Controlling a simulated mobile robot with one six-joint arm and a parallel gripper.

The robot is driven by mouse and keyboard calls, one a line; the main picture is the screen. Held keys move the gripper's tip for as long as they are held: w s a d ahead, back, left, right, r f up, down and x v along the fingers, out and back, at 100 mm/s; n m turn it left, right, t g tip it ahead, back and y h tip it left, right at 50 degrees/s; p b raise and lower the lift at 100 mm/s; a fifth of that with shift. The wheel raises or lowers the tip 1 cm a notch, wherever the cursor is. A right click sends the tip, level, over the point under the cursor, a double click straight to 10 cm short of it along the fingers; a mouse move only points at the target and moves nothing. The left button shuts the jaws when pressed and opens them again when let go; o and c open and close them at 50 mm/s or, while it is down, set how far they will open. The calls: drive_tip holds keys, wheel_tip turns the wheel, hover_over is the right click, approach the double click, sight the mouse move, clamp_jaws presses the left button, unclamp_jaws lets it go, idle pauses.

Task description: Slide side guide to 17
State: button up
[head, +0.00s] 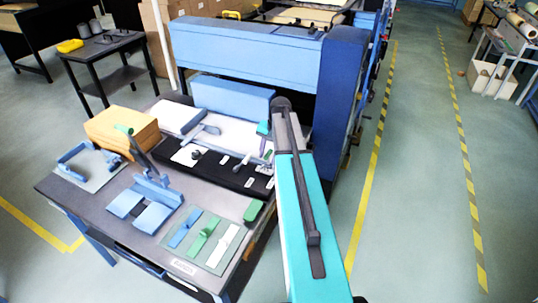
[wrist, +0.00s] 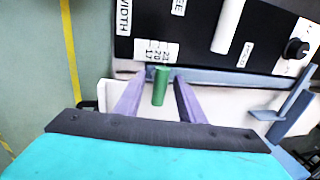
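In the wrist view, a green upright handle (wrist: 160,86), which looks like the side guide's, stands between the two purple fingers of my gripper (wrist: 164,77). The fingers are apart, with a gap visible on each side of the handle. A white scale label (wrist: 155,52) with small numbers, seemingly including 17, 20 and 23, lies just beyond it on the black panel (wrist: 195,50). I cannot tell which number the guide lines up with. In the head view my arm's end hides much of this area; a green piece (head: 268,154) shows beside it.
A blue bracket (wrist: 284,112) stands at the right. On the table are a wooden block (head: 122,132) and a board with coloured strips (head: 205,240).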

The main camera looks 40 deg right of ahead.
clamp_jaws()
drive_tip(key=shift+s+d+b, duration=0.3)
drive_tip(key=shift+s+d, duration=0.1)
drive_tip(key=shift+s, duration=0.3)
drive_tip(key=shift+o, duration=0.4)
unclamp_jaws()
drive_tip(key=shift+r, duration=0.15)
wheel_tip(320, 180, up, 13)
drive_tip(key=s+d+b, duration=0.1)
drive_tip(key=s+b, duration=0.1)
drive_tip(key=b, duration=0.1)
drive_tip(key=shift+d+r, duration=0.15)
drive_tip(key=shift+s, duration=0.1)
